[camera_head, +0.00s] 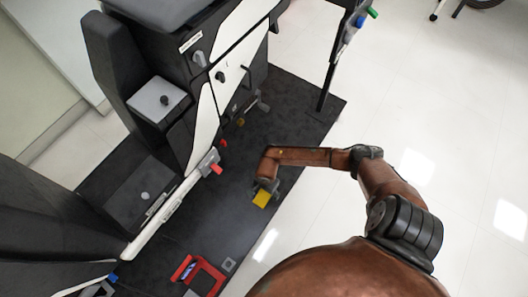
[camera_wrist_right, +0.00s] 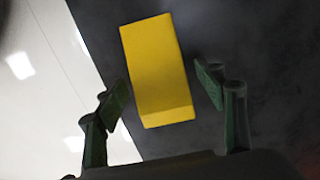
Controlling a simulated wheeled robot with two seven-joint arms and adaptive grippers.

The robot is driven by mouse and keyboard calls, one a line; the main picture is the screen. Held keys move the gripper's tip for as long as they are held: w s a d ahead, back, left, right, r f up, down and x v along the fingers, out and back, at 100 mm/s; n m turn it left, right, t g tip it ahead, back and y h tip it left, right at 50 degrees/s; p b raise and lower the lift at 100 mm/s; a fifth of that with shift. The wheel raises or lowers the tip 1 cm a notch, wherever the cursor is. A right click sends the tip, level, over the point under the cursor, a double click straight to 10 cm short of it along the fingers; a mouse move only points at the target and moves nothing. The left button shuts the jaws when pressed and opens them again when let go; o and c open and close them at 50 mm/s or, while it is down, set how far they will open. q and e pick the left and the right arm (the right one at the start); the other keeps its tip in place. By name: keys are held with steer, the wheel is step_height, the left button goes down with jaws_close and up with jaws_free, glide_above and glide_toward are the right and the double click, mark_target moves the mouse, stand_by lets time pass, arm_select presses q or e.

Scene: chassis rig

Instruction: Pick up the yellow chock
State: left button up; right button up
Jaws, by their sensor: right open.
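The yellow chock (camera_head: 262,198) lies on the dark mat near its right edge in the head view. In the right wrist view the chock (camera_wrist_right: 157,70) is a yellow block, slightly tilted in the picture, between and beyond the fingertips. My right gripper (camera_head: 264,187) is right at the chock in the head view and partly hides it. Its fingers (camera_wrist_right: 163,90) are open, with a gap on each side of the chock; no contact shows. My left gripper does not show in either view.
The dark mat (camera_head: 318,97) carries a large black and white chassis rig (camera_head: 240,50) on the left. A red frame (camera_head: 204,265) lies on the mat at the bottom. A dark post (camera_head: 335,60) stands at the upper right. White floor (camera_head: 440,80) is clear on the right.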

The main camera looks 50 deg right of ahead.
steer(key=c, duration=1.6)
steer(key=shift+o, duration=0.2)
steer(key=shift+r, duration=0.2)
